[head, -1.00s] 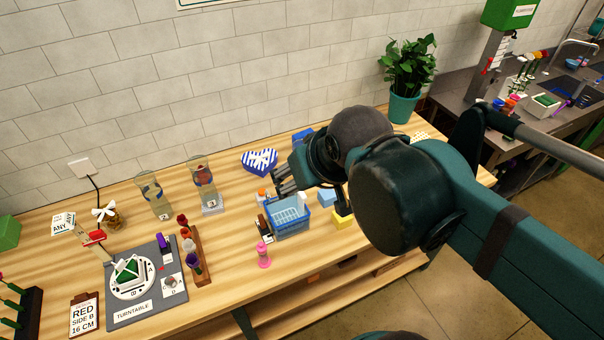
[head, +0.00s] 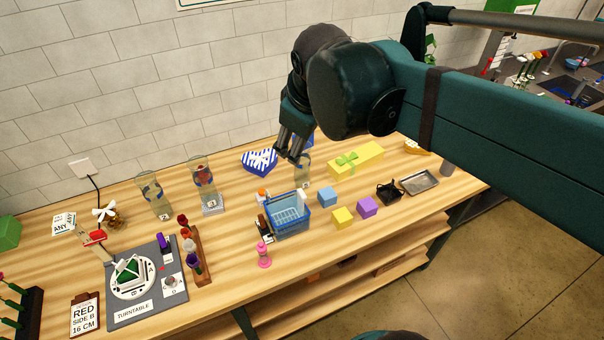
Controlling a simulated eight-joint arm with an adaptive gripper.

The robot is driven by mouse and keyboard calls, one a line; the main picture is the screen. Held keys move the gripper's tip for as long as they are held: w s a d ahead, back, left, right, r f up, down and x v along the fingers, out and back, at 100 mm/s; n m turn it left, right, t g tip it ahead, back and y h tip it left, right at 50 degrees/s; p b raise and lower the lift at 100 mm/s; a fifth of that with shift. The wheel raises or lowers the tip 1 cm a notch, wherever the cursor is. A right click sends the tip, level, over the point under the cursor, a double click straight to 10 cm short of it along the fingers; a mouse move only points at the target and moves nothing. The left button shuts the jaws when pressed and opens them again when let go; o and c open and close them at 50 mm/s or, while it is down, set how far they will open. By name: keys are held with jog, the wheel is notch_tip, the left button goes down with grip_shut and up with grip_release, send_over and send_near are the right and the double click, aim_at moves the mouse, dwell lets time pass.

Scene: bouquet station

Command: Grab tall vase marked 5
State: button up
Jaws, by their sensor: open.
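A clear tall vase (head: 303,172) stands at the back middle of the wooden table, just right of the basket's far corner. A small label shows low on it, too small to read surely. My gripper (head: 291,155) is open and empty, pointing down, with its fingers at the vase's upper left; I cannot tell whether they touch it. Two other clear vases stand further left: one (head: 153,197), and one on a small stand (head: 205,183) with a dark red thing inside and a label that looks like 3.
A blue basket (head: 288,214) stands in front of the vase. A striped heart box (head: 260,161) is to its left, a yellow gift box (head: 356,160) to its right. Blue (head: 327,197), yellow (head: 343,217) and purple (head: 367,206) blocks lie right of the basket.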

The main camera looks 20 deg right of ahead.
jog(key=w+d+n+g+h, duration=0.2)
jog(key=w+d+n, duration=0.3)
jog(key=w+n, duration=0.5)
jog(key=n+g, duration=0.2)
jog(key=n, duration=0.4)
send_over(303, 157)
jog(key=w, duration=0.2)
notch_tip(303, 157, down, 3)
notch_tip(303, 157, down, 25)
jog(key=shift+w+d+f+h+p, duration=0.2)
jog(key=shift+h+p, duration=0.1)
jog(key=shift+h, duration=0.1)
jog(key=shift+x, duration=1.25)
jog(key=shift+f, duration=0.1)
jog(key=shift+p+x, duration=0.5)
jog(key=shift+x, duration=2)
jog(key=shift+w, duration=0.15)
